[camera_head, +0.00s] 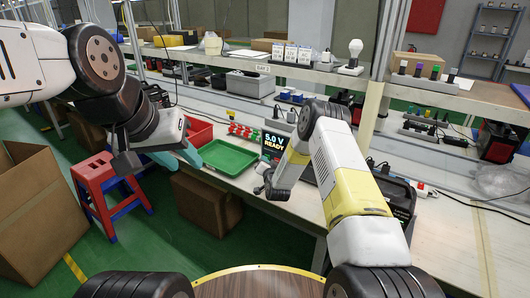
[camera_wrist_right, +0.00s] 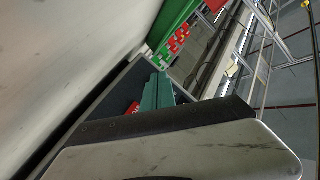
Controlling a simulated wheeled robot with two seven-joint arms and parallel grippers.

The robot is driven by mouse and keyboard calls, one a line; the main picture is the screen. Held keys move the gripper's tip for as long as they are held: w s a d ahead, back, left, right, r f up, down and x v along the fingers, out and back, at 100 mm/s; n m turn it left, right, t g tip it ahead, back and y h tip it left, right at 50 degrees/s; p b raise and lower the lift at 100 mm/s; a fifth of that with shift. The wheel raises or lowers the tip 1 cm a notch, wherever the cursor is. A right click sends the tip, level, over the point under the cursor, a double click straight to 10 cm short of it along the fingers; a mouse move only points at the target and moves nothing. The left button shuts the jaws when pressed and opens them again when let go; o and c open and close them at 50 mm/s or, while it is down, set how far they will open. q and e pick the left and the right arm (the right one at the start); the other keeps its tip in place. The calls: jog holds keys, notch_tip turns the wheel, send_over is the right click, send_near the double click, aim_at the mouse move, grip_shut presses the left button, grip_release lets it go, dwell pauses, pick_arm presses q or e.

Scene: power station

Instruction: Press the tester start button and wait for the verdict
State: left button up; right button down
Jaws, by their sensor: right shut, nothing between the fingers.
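The tester's dark screen (camera_head: 273,144) reads "5.0 V READY" on the workbench in the head view. My right forearm and wrist stand just in front of it and cover the part of the tester to its right. I cannot make out the start button in the head view. My right gripper (camera_wrist_right: 157,92) shows its teal fingers together and empty in the wrist view. A small red patch (camera_wrist_right: 132,108) with pale marking shows beside them, and I cannot tell if they touch.
A green tray (camera_head: 229,157) and a red tray (camera_head: 198,132) lie on the workbench (camera_head: 412,184), left of the screen. Red and green blocks (camera_head: 244,131) stand behind the green tray. A red stool (camera_head: 93,172) and cardboard boxes stand on the floor at left.

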jog(key=shift+w+d, duration=0.1)
dwell(0.3)
jog(key=shift+s+a, duration=0.35)
jog(key=shift+s, duration=0.1)
jog(key=shift+s+a, duration=0.6)
jog(key=shift+s, duration=0.2)
jog(key=shift+s+a, duration=0.55)
jog(key=shift+s, duration=0.3)
jog(key=shift+s+a, duration=0.6)
jog(key=shift+s, duration=0.2)
jog(key=shift+r, duration=0.15)
